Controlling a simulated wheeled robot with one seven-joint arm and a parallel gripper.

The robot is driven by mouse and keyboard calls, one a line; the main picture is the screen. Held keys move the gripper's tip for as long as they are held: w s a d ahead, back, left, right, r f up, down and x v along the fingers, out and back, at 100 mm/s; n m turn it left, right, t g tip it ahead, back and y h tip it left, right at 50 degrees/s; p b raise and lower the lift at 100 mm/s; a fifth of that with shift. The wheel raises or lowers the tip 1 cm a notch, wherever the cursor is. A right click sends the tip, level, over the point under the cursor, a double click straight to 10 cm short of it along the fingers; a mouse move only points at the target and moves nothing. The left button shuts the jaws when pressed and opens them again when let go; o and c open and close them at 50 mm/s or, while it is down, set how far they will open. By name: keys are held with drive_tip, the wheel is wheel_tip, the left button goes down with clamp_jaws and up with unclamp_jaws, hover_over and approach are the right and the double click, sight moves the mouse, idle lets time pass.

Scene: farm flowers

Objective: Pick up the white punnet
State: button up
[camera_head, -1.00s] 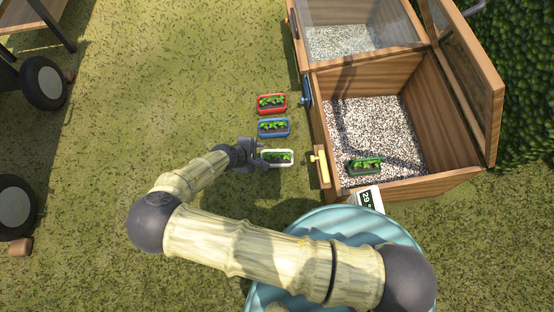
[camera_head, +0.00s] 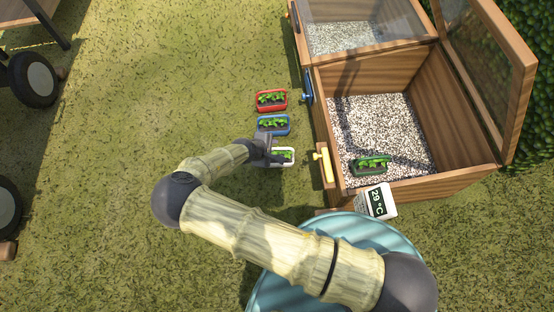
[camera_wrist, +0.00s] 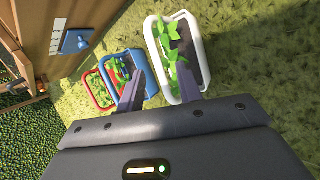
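The white punnet (camera_head: 291,157) stands on the grass as the nearest of a row of three, with green seedlings in it. In the wrist view the white punnet (camera_wrist: 151,45) lies just ahead of my gripper (camera_wrist: 160,62). My gripper is open. One finger overlaps the inside of the white punnet and the other shows between it and the blue punnet; I cannot tell whether either touches. In the head view my gripper (camera_head: 276,155) covers the punnet's left part.
A blue punnet (camera_head: 287,131) and a red punnet (camera_head: 285,104) stand beyond the white one. To the right is a wooden cold frame (camera_head: 425,178), one lid raised, with a dark punnet (camera_head: 371,172) on its gravel. Open grass (camera_head: 150,90) lies to the left.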

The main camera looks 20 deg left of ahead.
sight(279, 148)
drive_tip(key=b+x, duration=0.4)
drive_tip(key=shift+w+d+f+b, duration=0.15)
drive_tip(key=shift+d+f+b, duration=0.1)
drive_tip(key=shift+f+b, duration=0.05)
drive_tip(key=shift+w+f, duration=0.15)
drive_tip(key=shift+w, duration=0.05)
idle(0.4)
clamp_jaws()
